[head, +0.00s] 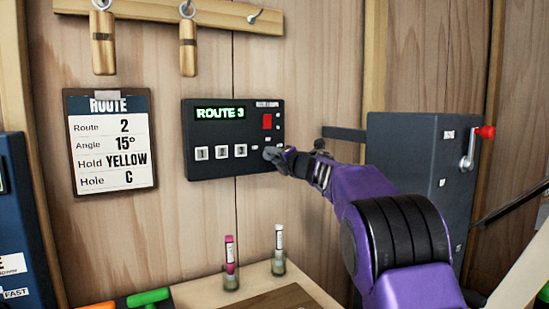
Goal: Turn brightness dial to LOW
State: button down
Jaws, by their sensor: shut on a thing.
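A dark control panel (233,169) hangs on the wooden wall in the head view. Its lit green display (220,113) reads ROUTE 3. My gripper (272,155) reaches in from the right to the panel's lower right corner. Its fingers are shut on what seems to be the brightness dial, which they mostly hide. The dial's pointer and its setting marks cannot be read.
A clipboard (112,172) with a route sheet hangs left of the panel. A grey box with a red-knobbed crank (467,152) stands at right, behind my arm. Two small tubes (230,252) (279,240) stand on the shelf below. Wooden handles hang from a rail above.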

jog(key=shift+c, duration=2.2)
grip_release()
jog(key=b+v, duration=0.2)
jog(key=v, duration=1.5)
jog(key=shift+s+d+b, duration=0.2)
jog(key=shift+b, duration=0.15)
